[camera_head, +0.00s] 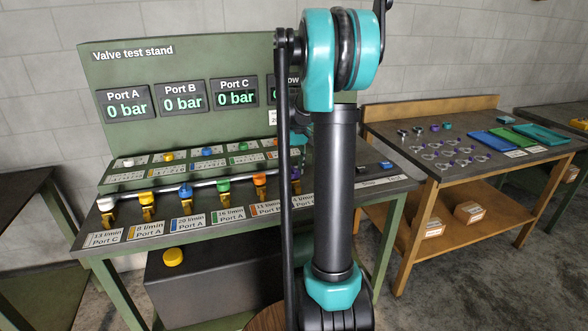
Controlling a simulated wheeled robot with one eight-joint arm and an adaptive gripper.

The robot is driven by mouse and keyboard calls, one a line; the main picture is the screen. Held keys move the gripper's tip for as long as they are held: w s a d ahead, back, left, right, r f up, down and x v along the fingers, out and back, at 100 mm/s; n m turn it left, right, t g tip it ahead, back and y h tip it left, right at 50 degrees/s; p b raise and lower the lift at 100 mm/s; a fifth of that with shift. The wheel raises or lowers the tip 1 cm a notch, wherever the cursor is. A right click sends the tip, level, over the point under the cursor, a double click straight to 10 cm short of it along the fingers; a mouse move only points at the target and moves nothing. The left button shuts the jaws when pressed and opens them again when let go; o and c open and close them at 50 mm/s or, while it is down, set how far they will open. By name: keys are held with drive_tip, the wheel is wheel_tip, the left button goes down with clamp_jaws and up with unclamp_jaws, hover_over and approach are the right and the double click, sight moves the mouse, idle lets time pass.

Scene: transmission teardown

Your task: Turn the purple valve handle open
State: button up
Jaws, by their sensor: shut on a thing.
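The purple valve handle (295,173) is at the right end of the row of valves on the stand's pipe, mostly hidden behind my arm. A small purple part shows beside the arm. My gripper (298,165) is right at this handle, with its wrist seen just above, and it is shut on it. The fingers are largely hidden, and how far the handle is turned cannot be made out. The stand's panel (180,68) reads 0 bar for Port A, Port B and Port C; the flow display is mostly covered by my arm.
White, yellow, blue, green and orange valves (223,187) stand left of the purple one, with labels in front. A yellow knob (173,257) sits on a dark tank below. A wooden workbench (450,178) with small parts and coloured trays stands at the right.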

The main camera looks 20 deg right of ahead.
drive_tip(key=o, duration=1.2)
drive_tip(key=shift+c, duration=0.2)
drive_tip(key=shift+r, duration=0.1)
wheel_tip(320, 180, up, 12)
drive_tip(key=shift+d, duration=0.45)
drive_tip(key=s+a+f+t, duration=0.1)
drive_tip(key=s+a+f, duration=0.3)
drive_tip(key=s+f, duration=0.3)
drive_tip(key=s+a+f+m+t, duration=0.1)
drive_tip(key=s+a+f+t, duration=0.1)
drive_tip(key=s+a+f, duration=0.2)
drive_tip(key=s+a+f+m+t, duration=0.1)
drive_tip(key=s+a+f, duration=0.3)
drive_tip(key=s+f, duration=0.7)
drive_tip(key=s, duration=0.4)
drive_tip(key=shift+a+h, duration=0.3)
drive_tip(key=shift+h, duration=0.1)
